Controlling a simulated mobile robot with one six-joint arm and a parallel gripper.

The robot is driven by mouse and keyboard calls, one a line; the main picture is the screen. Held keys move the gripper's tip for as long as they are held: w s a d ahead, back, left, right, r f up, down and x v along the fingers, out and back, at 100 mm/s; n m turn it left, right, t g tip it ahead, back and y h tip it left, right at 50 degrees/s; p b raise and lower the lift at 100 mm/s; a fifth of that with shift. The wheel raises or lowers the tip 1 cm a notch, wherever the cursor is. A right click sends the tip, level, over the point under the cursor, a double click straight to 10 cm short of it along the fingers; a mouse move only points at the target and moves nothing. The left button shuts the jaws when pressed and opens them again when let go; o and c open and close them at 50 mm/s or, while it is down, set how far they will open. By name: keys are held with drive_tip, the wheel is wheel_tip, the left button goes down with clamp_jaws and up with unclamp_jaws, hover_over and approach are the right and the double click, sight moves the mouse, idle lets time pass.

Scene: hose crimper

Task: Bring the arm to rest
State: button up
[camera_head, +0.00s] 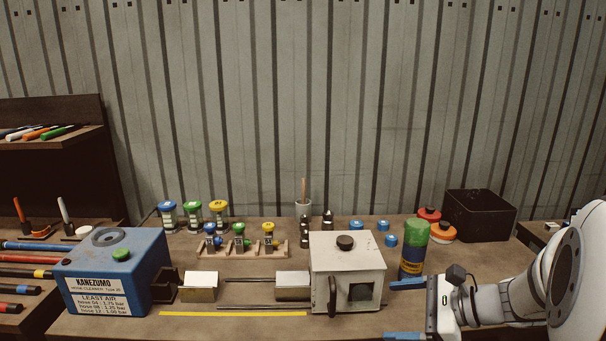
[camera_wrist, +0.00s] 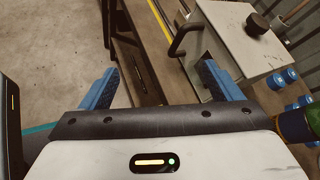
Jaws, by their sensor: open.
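My gripper (camera_head: 407,310) is at the lower right in the head view, with its two blue fingers spread apart and nothing between them. It is in front of the bench's right part, close to the right side of the grey-white crimper box (camera_head: 335,266). In the wrist view my gripper (camera_wrist: 162,88) shows both blue fingers wide apart, with the floor and the bench edge beyond. The crimper box (camera_wrist: 236,42) stands past the right finger, its black handle visible. I cannot tell whether the finger touches anything.
A blue hose cleaner (camera_head: 115,275) stands at the left of the bench (camera_head: 240,328). A green-topped can (camera_head: 413,250) is just behind my gripper. A black bin (camera_head: 480,215) is at the back right. Several small colour-capped jars (camera_head: 193,215) stand at the back. The wrist view shows bare floor (camera_wrist: 50,50).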

drive_tip(key=s+a+f+n+g+h, duration=0.1)
drive_tip(key=s+n+h, duration=0.4)
drive_tip(key=n, duration=0.4)
drive_tip(key=s+a+f+n+g+h, duration=0.1)
drive_tip(key=s+a+n+g+h, duration=0.1)
drive_tip(key=s+n+h, duration=0.4)
drive_tip(key=s+n, duration=0.2)
drive_tip(key=n, duration=0.2)
drive_tip(key=shift+s+a+g, duration=0.3)
